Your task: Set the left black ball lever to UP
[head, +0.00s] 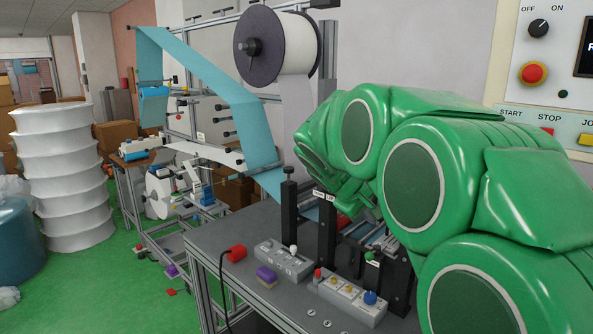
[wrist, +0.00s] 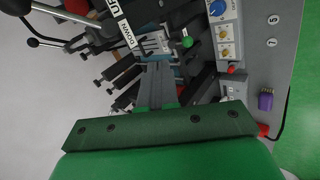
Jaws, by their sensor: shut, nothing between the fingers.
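Two levers with black ball ends show at the upper left of the wrist view, on bright metal rods. One black ball (wrist: 15,7) is at the corner; another black ball (wrist: 33,43) is a little below it. I cannot tell for sure which is the left lever or its setting. Labels reading UP (wrist: 113,8) and DOWN (wrist: 125,33) are on a black bar. My gripper (wrist: 155,65) is shut and empty, pointing into the machine, to the right of the balls and apart from them. In the head view my green arm hides the levers and most of the gripper.
A green ball knob (wrist: 187,42) is right of my gripper. Control boxes (head: 350,297) with buttons, a purple block (head: 266,275) and a red plug (head: 236,254) lie on the grey table (head: 215,240). Black posts (head: 289,210) rise from it. A roll (head: 279,45) hangs above.

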